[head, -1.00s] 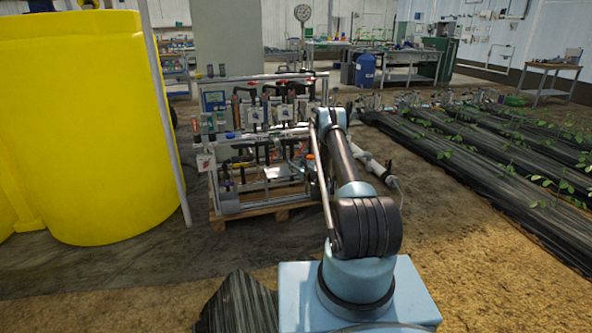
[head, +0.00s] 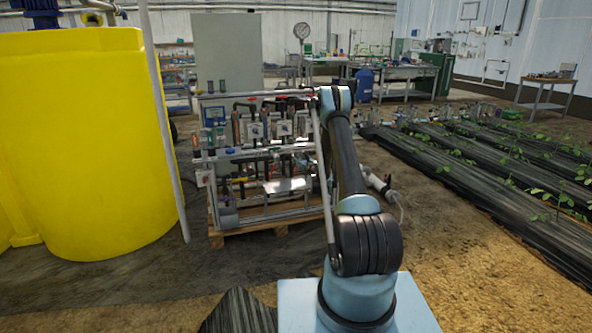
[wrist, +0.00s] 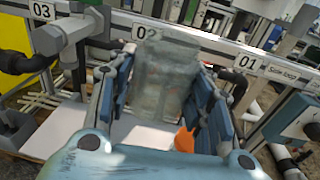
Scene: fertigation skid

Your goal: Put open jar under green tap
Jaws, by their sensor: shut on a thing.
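In the wrist view, my gripper (wrist: 168,88) is shut on a clear, greyish jar (wrist: 163,72) between its two blue fingers. The jar stands in front of the skid rail, near the tag 02 (wrist: 143,32). Its mouth is hard to make out. In the head view, my arm hides the gripper and the jar. I cannot pick out a green tap for certain in either view.
The skid (head: 260,155) stands on a wooden pallet (head: 225,238). The wrist view shows tags 03 (wrist: 41,9) and 01 (wrist: 249,62), pipes, a white flat surface (wrist: 145,134) and a small orange part (wrist: 185,140). A yellow tank (head: 85,145) stands left.

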